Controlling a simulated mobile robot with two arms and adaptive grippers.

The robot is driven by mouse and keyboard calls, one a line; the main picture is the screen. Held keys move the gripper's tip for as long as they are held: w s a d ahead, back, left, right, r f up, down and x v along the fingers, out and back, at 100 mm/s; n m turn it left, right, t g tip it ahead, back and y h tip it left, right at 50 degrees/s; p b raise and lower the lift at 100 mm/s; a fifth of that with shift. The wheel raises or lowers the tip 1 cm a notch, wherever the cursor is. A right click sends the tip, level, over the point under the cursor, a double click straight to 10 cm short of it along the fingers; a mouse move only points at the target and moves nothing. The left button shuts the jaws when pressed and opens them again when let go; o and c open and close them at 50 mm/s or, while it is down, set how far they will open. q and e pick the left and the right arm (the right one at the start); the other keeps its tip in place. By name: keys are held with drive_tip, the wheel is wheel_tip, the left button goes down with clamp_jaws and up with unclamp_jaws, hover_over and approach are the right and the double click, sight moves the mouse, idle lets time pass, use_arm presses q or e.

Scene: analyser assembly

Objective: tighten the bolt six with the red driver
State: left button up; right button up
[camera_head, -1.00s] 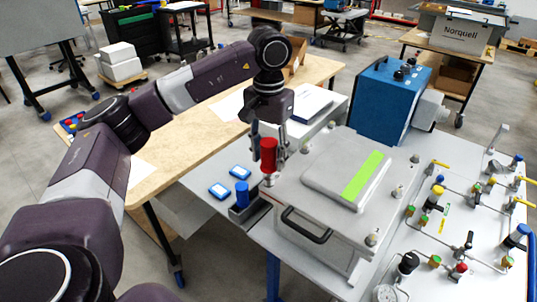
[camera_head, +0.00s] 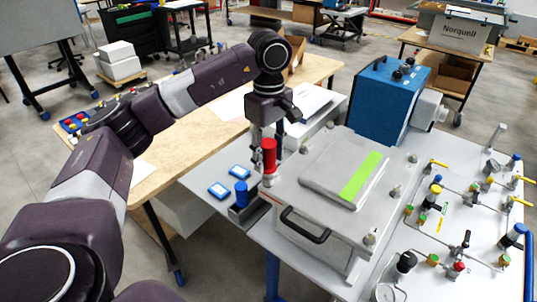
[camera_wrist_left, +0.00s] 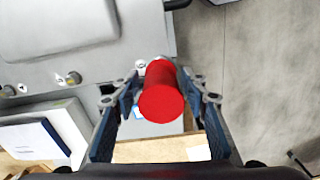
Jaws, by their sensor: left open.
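The red driver (camera_head: 269,154) stands upright at the left edge of the grey analyser box (camera_head: 325,195), over a silver bolt at the near left corner. My left gripper (camera_head: 267,134) is beside and above the driver's handle. In the left wrist view the red driver (camera_wrist_left: 161,100) lies between the spread fingers of my left gripper (camera_wrist_left: 160,82), with gaps on both sides. Silver bolts, such as one at the lid's right side (camera_head: 396,190), sit around the lid. My right gripper is not in view.
A blue driver (camera_head: 241,193) stands in a dark holder (camera_head: 246,215) left of the box. Two blue-framed pads (camera_head: 219,190) lie on the table. A blue unit (camera_head: 388,100) stands behind the box. A valve panel (camera_head: 470,225) is at the right.

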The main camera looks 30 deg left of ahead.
use_arm(q)
drive_tip(key=n, duration=0.3)
clamp_jaws()
idle(0.4)
drive_tip(key=m, duration=0.4)
drive_tip(key=shift+m, duration=0.4)
drive_tip(key=m, duration=0.5)
drive_tip(key=shift+b, duration=0.4)
unclamp_jaws()
